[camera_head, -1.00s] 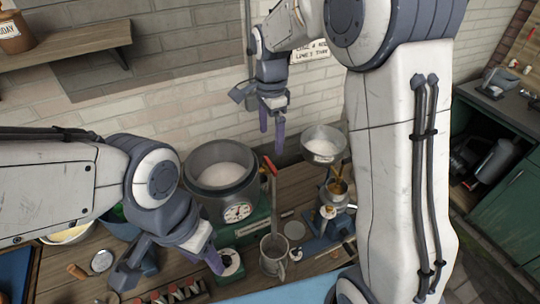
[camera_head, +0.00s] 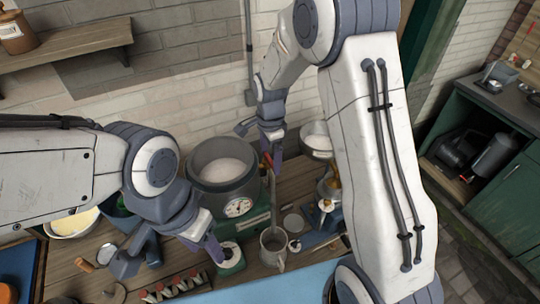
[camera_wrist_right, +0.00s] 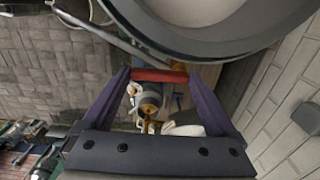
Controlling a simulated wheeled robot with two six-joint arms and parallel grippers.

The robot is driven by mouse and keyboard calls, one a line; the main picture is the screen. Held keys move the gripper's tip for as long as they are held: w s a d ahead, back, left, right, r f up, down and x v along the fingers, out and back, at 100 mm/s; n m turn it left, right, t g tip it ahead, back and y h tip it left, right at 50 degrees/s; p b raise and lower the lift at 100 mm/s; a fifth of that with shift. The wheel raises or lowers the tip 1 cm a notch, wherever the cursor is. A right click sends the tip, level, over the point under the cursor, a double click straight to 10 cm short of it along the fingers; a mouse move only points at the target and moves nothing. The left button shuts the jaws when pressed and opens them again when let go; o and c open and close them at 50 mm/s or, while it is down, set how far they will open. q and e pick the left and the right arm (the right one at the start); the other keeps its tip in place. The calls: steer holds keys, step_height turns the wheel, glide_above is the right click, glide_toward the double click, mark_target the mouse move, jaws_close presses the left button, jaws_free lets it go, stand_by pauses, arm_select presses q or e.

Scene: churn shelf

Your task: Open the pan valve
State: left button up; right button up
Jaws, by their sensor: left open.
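The grey pan (camera_head: 223,172), with white contents, stands at mid-picture above a round dial. A red handle (camera_head: 267,161), which looks like the valve's grip, is at its right on a long thin bar. My right gripper (camera_head: 274,155) points down beside the pan at this handle. In the right wrist view its fingers (camera_wrist_right: 160,80) are apart, with the red handle (camera_wrist_right: 160,76) lying across the gap between their tips; a firm hold does not show. The pan's rim (camera_wrist_right: 190,45) is just above. My left gripper (camera_head: 218,250) is open and empty, low in front of the pan.
A mug (camera_head: 272,247) stands in front of the pan, right of the left gripper. A small white-filled bowl (camera_head: 316,138) sits behind the right arm. Several red-topped items (camera_head: 172,288) lie at the front. A brick wall closes off the back.

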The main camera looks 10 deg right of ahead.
steer(key=c, duration=0.5)
steer(key=shift+o, duration=0.2)
steer(key=shift+n, duration=0.3)
steer(key=n, duration=0.1)
steer(key=d+n, duration=0.1)
steer(key=n, duration=0.1)
steer(key=shift+w, duration=0.2)
steer(key=n, duration=0.4)
steer(key=shift+w+d+b, duration=0.35)
steer(key=shift+w+d+r+n, duration=0.1)
steer(key=shift+w+n, duration=0.3)
steer(key=shift+n, duration=1.35)
steer(key=shift+w+d+f+n, duration=0.1)
steer(key=shift+w+n, duration=0.35)
steer(key=shift+n, duration=1.25)
steer(key=shift+w+d+r+n, duration=0.1)
steer(key=shift+w+n, duration=0.3)
steer(key=shift+n, duration=1.35)
